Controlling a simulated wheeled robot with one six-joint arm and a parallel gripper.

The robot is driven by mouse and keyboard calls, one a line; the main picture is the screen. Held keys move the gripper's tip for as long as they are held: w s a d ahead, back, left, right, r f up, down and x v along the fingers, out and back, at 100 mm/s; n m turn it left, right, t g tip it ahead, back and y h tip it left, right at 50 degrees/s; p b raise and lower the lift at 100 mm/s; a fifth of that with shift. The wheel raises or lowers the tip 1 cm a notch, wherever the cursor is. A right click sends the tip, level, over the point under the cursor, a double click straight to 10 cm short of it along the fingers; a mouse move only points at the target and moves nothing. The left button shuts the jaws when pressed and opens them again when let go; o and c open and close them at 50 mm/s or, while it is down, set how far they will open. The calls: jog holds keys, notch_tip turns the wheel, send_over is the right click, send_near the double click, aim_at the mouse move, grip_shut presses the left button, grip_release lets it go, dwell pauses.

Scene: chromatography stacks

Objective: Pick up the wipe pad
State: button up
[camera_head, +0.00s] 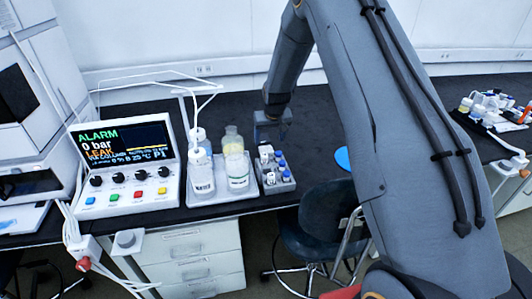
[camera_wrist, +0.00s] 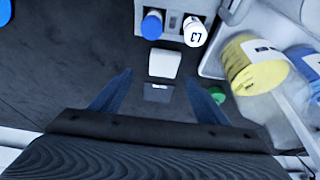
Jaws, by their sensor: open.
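A small white pad-like piece (camera_wrist: 164,63), which looks like the wipe pad, lies on the dark bench in the wrist view, just in front of the vial rack. My gripper (camera_wrist: 158,78) is open, its two dark blue fingers apart, with the white piece ahead between the fingertip lines. Nothing is held. In the head view my gripper (camera_head: 272,130) hangs low over the bench behind the vial rack (camera_head: 277,185); the pad cannot be made out there. I cannot tell the height left above the bench.
The vial rack also shows in the wrist view (camera_wrist: 174,38), close beyond the pad. A small grey patch (camera_wrist: 158,92) lies between the fingers. The bench left is mostly clear.

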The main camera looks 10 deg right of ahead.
aim_at(266, 149)
jog(key=shift+w+a+f+p, duration=0.2)
jog(key=shift+f+p, duration=0.1)
jog(key=shift+f, duration=0.35)
jog(key=shift+w+a+f+p, duration=0.15)
jog(key=shift+w+f+p, duration=0.1)
jog(key=shift+f, duration=0.35)
jog(key=shift+p+x, duration=0.9)
jog(key=shift+x, duration=1.25)
jog(key=c, duration=1.1)
jog(key=shift+r+b, duration=1.7)
jog(key=shift+r, duration=3.3)
